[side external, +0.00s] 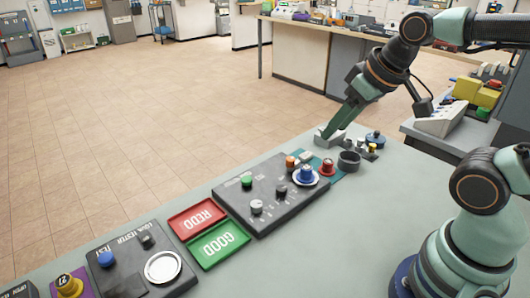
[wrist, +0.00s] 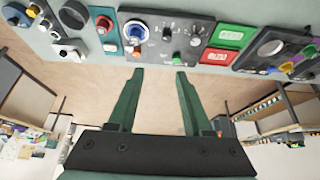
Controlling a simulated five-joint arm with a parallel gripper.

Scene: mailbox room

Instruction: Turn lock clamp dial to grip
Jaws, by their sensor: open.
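My gripper (side external: 326,136) points down toward the far edge of the bench, close beside a small grey block (side external: 321,141). In the wrist view the two green fingers (wrist: 158,72) are spread apart with nothing between them. A dark control panel (side external: 262,220) carries a green button (side external: 246,181), a black dial (side external: 281,191) and a grey-white dial (side external: 257,206). A blue knob (side external: 306,173) stands on a white ring, with an orange knob (side external: 290,162) beside it. I cannot read which dial is the lock clamp one, or its setting.
A red button (side external: 327,167), a dark cup (side external: 349,160) and several small knobs stand near my gripper. A red REDO tray (side external: 198,218) and a green GOOD tray (side external: 219,244) lie left of the panel. The bench front (side external: 330,245) is clear.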

